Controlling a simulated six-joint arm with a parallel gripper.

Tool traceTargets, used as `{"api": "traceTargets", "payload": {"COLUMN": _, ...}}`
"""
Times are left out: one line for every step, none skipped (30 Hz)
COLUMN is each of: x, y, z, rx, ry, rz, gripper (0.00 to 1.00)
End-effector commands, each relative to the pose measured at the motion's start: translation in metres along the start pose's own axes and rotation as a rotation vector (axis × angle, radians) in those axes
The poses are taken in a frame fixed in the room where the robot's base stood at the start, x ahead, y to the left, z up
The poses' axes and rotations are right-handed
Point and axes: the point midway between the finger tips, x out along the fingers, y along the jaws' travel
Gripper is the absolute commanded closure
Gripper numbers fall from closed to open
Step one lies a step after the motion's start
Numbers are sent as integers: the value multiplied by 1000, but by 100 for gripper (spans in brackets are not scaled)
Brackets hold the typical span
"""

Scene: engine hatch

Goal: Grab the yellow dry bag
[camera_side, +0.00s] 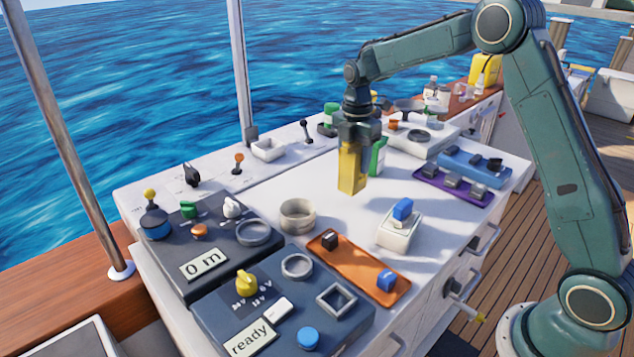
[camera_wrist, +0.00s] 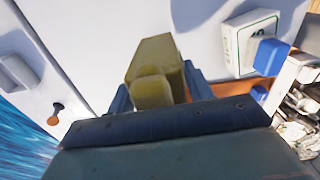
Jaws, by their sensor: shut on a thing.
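My gripper (camera_side: 356,140) points down over the white worktop and is shut on the yellow dry bag (camera_side: 352,170). The bag looks like a tall, block-shaped yellow body and hangs upright below the jaws. In the wrist view the bag (camera_wrist: 155,70) sits between the two blue-grey fingers (camera_wrist: 158,92), which hide part of its sides. I cannot tell whether its bottom touches the worktop.
A green-and-white box (camera_side: 378,157) stands close behind the bag. A white box with a blue block (camera_side: 402,209) is to the right, an orange tray (camera_side: 358,266) in front, and a grey ring (camera_side: 297,215) to the left. Dark control panels (camera_side: 205,243) fill the front left.

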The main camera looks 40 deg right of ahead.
Motion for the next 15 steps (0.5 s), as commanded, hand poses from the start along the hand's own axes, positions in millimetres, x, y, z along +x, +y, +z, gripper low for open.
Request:
{"api": "traceTargets", "payload": {"x": -12, "y": 1, "z": 0, "rx": 0, "ry": -2, "rz": 7, "gripper": 83}}
{"api": "traceTargets", "payload": {"x": -18, "y": 1, "z": 0, "rx": 0, "ry": -1, "rz": 6, "gripper": 83}}
{"api": "traceTargets", "payload": {"x": -26, "y": 1, "z": 0, "rx": 0, "ry": -2, "rz": 7, "gripper": 83}}
{"api": "traceTargets", "payload": {"x": -33, "y": 1, "z": 0, "rx": 0, "ry": -2, "rz": 7, "gripper": 83}}
{"api": "traceTargets", "payload": {"x": -39, "y": 1, "z": 0, "rx": 0, "ry": -2, "rz": 7, "gripper": 83}}
{"api": "traceTargets", "payload": {"x": -48, "y": 1, "z": 0, "rx": 0, "ry": -2, "rz": 8, "gripper": 83}}
{"api": "traceTargets", "payload": {"x": -55, "y": 1, "z": 0, "rx": 0, "ry": -2, "rz": 7, "gripper": 83}}
{"api": "traceTargets", "payload": {"x": -61, "y": 1, "z": 0, "rx": 0, "ry": -2, "rz": 8, "gripper": 83}}
{"api": "traceTargets", "payload": {"x": -70, "y": 1, "z": 0, "rx": 0, "ry": -2, "rz": 8, "gripper": 83}}
{"api": "traceTargets", "payload": {"x": -77, "y": 1, "z": 0, "rx": 0, "ry": -1, "rz": 6, "gripper": 83}}
{"api": "traceTargets", "payload": {"x": -83, "y": 1, "z": 0, "rx": 0, "ry": -2, "rz": 7, "gripper": 83}}
{"api": "traceTargets", "payload": {"x": -92, "y": 1, "z": 0, "rx": 0, "ry": -2, "rz": 7, "gripper": 83}}
{"api": "traceTargets", "payload": {"x": -98, "y": 1, "z": 0, "rx": 0, "ry": -1, "rz": 6, "gripper": 83}}
{"api": "traceTargets", "payload": {"x": -104, "y": 1, "z": 0, "rx": 0, "ry": -2, "rz": 7, "gripper": 83}}
{"api": "traceTargets", "payload": {"x": -112, "y": 1, "z": 0, "rx": 0, "ry": -1, "rz": 7, "gripper": 83}}
